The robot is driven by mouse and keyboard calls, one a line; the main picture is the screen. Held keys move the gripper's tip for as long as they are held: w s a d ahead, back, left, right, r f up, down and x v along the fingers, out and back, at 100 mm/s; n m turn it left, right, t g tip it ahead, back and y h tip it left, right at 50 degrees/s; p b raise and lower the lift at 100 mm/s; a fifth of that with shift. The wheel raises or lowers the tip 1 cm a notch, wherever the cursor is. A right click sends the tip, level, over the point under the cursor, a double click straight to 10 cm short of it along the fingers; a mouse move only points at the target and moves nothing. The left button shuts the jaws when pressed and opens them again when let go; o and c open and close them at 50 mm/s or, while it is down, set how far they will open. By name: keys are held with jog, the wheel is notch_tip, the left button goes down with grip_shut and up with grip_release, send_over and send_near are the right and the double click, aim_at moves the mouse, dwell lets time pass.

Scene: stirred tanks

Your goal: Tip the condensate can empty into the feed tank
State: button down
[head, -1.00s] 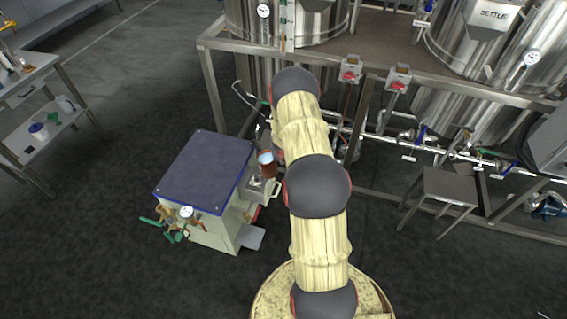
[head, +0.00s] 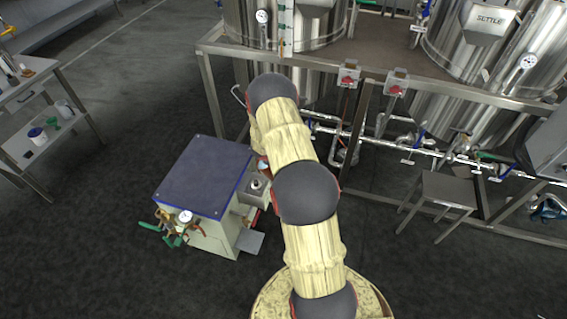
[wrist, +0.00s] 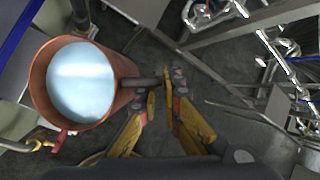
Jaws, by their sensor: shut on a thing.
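The condensate can (wrist: 122,85) is copper-coloured and nearly full of pale liquid, filling the left of the wrist view. My gripper (wrist: 163,88) is shut on its dark side handle. The can looks close to upright. In the head view a small part of the can (head: 263,166) shows beside my arm, near the blue-topped cabinet; my gripper is hidden behind my arm. Two steel tanks stand on the frame at the back. The right tank (head: 465,50) has a plate reading SETTLE; the left tank (head: 240,28) shows no readable label, so I cannot tell if it is the feed tank.
The blue-topped cabinet (head: 205,175) with a gauge and valves stands left of my arm. The steel frame (head: 212,90) and pipes lie ahead. A steel stool (head: 447,190) stands right, a bench (head: 25,85) far left. Open floor lies between bench and cabinet.

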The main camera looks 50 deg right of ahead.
jog(key=shift+d+r+g+h, duration=0.1)
jog(key=shift+r+g+h, duration=0.2)
jog(key=shift+r+h, duration=0.35)
jog(key=shift+w+a+r+n+g+h+b, duration=0.25)
jog(key=shift+g+h+b, duration=0.15)
jog(key=shift+h+b, duration=0.25)
jog(key=shift+w+a+r+n+g+h+b, duration=0.1)
jog(key=shift+a+r+n+g+h+b, duration=0.15)
jog(key=shift+g+h+b, duration=0.35)
jog(key=shift+w+a+r+h+b, duration=0.1)
jog(key=shift+w+a+h+b, duration=0.1)
jog(key=shift+h+b, duration=0.25)
jog(key=shift+w+a+r+n+g+h+b, duration=0.1)
jog(key=shift+w+a+n+g+h+b, duration=0.3)
jog(key=shift+h+b, duration=0.5)
jog(key=shift+w+a+r+n+g+h+b, duration=0.15)
jog(key=shift+a+g+h+b, duration=0.35)
jog(key=shift+b, duration=0.7)
jog(key=shift+w, duration=0.1)
jog(key=shift+w+a+r+n+g+h+b, duration=0.2)
jog(key=shift+w+a+r+n+h+b, duration=0.35)
jog(key=shift+w+a+h+b, duration=0.5)
jog(key=shift+w+a+r+n+g+h+b, duration=0.2)
jog(key=shift+w+a+r+n+h+b, duration=0.35)
jog(key=shift+a+h+b, duration=0.8)
jog(key=shift+w+a+r+n+g+h+b, duration=0.25)
jog(key=shift+w+a+n+h+b, duration=0.55)
jog(key=shift+h, duration=0.65)
